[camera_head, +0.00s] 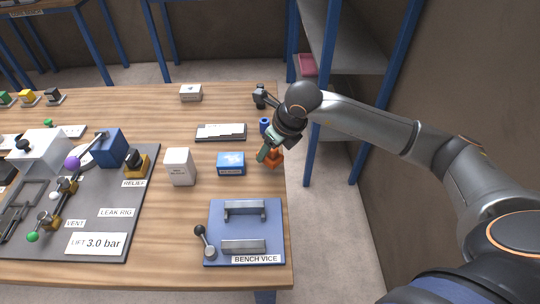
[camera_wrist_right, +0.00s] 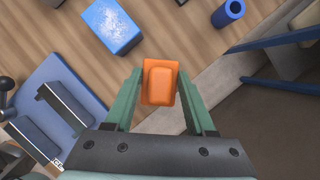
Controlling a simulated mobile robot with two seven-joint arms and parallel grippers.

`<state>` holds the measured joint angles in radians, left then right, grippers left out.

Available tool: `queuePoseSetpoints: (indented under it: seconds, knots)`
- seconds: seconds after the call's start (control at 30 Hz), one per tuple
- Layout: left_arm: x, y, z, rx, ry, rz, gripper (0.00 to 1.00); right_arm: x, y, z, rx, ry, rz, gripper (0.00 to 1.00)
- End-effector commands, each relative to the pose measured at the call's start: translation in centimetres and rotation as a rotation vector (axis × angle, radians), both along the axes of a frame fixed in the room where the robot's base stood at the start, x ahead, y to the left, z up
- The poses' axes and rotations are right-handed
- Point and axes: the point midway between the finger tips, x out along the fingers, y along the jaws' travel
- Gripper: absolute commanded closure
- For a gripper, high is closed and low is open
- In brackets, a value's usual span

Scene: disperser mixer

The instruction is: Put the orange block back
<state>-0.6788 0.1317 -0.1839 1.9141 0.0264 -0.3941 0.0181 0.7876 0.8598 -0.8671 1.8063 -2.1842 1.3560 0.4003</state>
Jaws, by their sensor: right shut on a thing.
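The orange block (camera_head: 275,158) is at the right edge of the wooden table, beside the blue box (camera_head: 231,163). My right gripper (camera_head: 268,153) reaches down over it from the right, its green fingers shut on the block. In the right wrist view, the orange block (camera_wrist_right: 160,83) sits between the two green fingertips of my right gripper (camera_wrist_right: 161,84). I cannot tell whether the block touches the table or hangs just above it. My left gripper does not show.
The bench vice (camera_head: 244,215) on its blue plate lies in front of the block. A blue cylinder (camera_head: 264,125) and a dark tray (camera_head: 220,132) are behind it. A white box (camera_head: 180,167) and the leak rig (camera_head: 112,197) are to the left. Beyond the right table edge is open floor.

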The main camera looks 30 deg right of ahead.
Motion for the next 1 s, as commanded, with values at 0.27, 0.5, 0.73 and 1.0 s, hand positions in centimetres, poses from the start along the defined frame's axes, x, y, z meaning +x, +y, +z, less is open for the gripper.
queuePoseSetpoints:
  seconds: [0.27, 0.5, 0.73, 1.0]
  knots:
    - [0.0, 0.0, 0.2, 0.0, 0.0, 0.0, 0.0, 0.1, -0.1, -3.3, -0.001, 0.001, -0.001, 1.0]
    - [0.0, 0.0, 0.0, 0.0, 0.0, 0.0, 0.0, 0.1, -0.1, -3.3, 0.0, 0.0, -0.001, 1.0]
    - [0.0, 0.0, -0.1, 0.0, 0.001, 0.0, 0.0, 0.1, -0.1, -3.5, 0.0, 0.0, -0.001, 0.29]
    - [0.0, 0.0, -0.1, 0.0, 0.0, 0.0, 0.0, 0.1, -0.1, -3.5, 0.0, 0.0, -0.001, 0.15]
